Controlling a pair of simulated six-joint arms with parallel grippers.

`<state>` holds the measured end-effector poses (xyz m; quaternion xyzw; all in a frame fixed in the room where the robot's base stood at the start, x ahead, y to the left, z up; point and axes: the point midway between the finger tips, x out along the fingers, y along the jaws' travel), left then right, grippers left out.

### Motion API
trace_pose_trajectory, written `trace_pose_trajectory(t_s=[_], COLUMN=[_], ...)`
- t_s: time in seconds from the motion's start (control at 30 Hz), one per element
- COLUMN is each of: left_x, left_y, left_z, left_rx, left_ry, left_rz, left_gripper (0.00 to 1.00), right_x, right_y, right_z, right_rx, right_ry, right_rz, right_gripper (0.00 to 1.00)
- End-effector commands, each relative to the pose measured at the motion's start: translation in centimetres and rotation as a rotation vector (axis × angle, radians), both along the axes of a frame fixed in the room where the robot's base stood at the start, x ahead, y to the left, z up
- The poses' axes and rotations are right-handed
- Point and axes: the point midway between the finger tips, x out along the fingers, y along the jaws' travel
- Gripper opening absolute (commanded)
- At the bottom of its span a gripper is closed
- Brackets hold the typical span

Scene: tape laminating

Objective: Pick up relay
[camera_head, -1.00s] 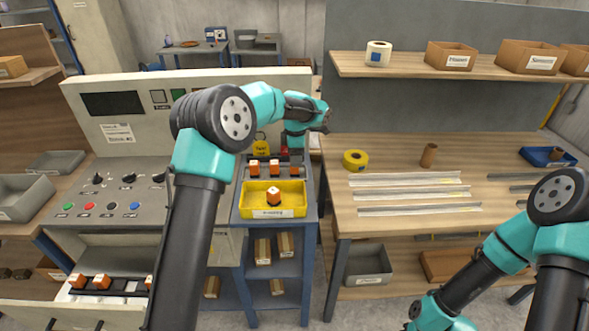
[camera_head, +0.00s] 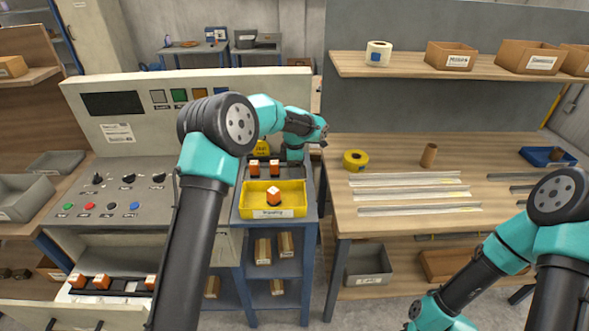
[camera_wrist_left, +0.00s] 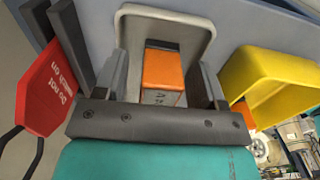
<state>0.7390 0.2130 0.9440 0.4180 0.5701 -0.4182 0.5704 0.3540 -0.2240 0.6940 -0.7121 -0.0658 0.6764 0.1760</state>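Two orange-and-white relays (camera_head: 253,167) (camera_head: 274,167) stand in a row behind the yellow bin (camera_head: 262,212). Another relay (camera_head: 274,198) sits in that bin. My left gripper (camera_head: 295,163) points down at the right end of the row and hides that spot in the head view. In the left wrist view, an orange relay (camera_wrist_left: 162,72) lies between the spread fingers, with gaps on both sides, in front of a light grey rim (camera_wrist_left: 165,20). The left gripper is open and empty. My right gripper is not visible; only its arm shows at lower right.
The yellow bin also shows close beside the fingers in the left wrist view (camera_wrist_left: 262,80). A red warning tag (camera_wrist_left: 47,90) hangs at the left there. A control panel (camera_head: 115,190) stands left of the rack. A wooden bench (camera_head: 440,170) with metal strips and yellow tape (camera_head: 355,159) stands right.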

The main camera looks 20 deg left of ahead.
Motion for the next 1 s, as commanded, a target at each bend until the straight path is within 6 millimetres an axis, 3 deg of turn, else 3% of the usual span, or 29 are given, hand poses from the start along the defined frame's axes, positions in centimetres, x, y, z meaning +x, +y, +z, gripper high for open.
trace_pose_trajectory(t_s=[0.07,0.53,0.83,1.0], left_x=[0.0,0.0,0.0,0.1], left_y=[0.0,0.0,0.0,0.0], left_z=[0.0,0.0,0.3,2.0], left_rx=[0.0,0.0,0.0,0.0], left_ry=[0.0,0.0,-0.001,-0.003], left_rz=[0.0,0.0,0.0,0.001], left_gripper=[0.56,0.11,0.11,0.11], right_x=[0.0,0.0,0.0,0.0], right_y=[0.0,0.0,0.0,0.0], right_z=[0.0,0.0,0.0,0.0], right_rx=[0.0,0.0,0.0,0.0], right_ry=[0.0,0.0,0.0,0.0], right_rz=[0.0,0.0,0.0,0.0], right_gripper=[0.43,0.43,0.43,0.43])
